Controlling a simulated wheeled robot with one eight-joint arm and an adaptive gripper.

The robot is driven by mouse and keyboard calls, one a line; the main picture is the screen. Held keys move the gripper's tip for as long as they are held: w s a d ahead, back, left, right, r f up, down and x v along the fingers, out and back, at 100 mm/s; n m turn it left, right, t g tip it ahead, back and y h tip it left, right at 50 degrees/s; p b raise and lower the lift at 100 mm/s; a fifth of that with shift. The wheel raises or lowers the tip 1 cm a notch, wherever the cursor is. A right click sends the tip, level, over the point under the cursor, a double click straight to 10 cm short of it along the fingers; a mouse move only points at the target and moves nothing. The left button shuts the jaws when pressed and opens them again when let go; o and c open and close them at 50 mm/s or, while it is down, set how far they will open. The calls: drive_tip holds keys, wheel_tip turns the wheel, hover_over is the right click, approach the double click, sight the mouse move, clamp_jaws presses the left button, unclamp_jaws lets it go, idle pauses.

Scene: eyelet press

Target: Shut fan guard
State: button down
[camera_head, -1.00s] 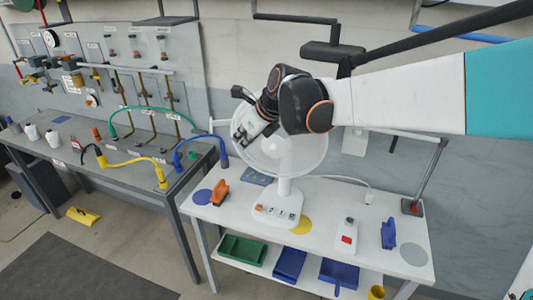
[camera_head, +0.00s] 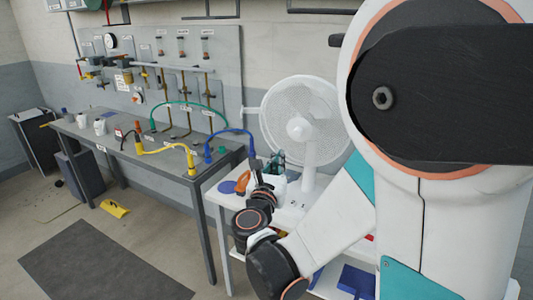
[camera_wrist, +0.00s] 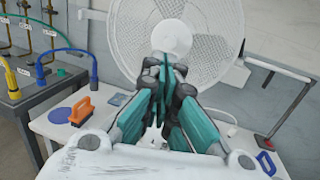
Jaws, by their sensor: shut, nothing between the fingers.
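The white fan (camera_head: 322,168) stands on the white table. Its round mesh guard (camera_head: 296,98) faces my side, with a pale hub in the middle; I cannot tell whether the guard sits flush or slightly ajar. A small white tab sticks out at the guard's left edge. The guard also fills the upper middle of the wrist view (camera_wrist: 222,32). My gripper (camera_head: 270,164) is shut and empty, low in front of the fan and left of its stem.
On the white table (camera_wrist: 50,128), an orange-handled tool (camera_wrist: 84,110) lies left of my gripper and a blue one (camera_wrist: 265,163) right. A lamp-like arm (camera_wrist: 290,105) stands at right. A grey bench (camera_head: 125,150) with hoses is at left. My arm hides the table's right side.

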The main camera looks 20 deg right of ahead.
drive_tip(key=s+f+g, duration=0.1)
drive_tip(key=b, duration=0.2)
approach(293, 140)
drive_tip(key=shift+m+h, duration=0.4)
drive_tip(key=d+r, duration=0.1)
drive_tip(key=w+d+r, duration=0.1)
drive_tip(key=d, duration=0.1)
drive_tip(key=shift+w+d+r, duration=0.2)
drive_tip(key=shift+w+r, duration=0.05)
drive_tip(key=shift+w+d, duration=0.15)
drive_tip(key=shift+w, duration=0.45)
drive_tip(key=shift+w+d, duration=0.15)
drive_tip(key=shift+w, duration=0.5)
drive_tip(key=shift+s, duration=0.1)
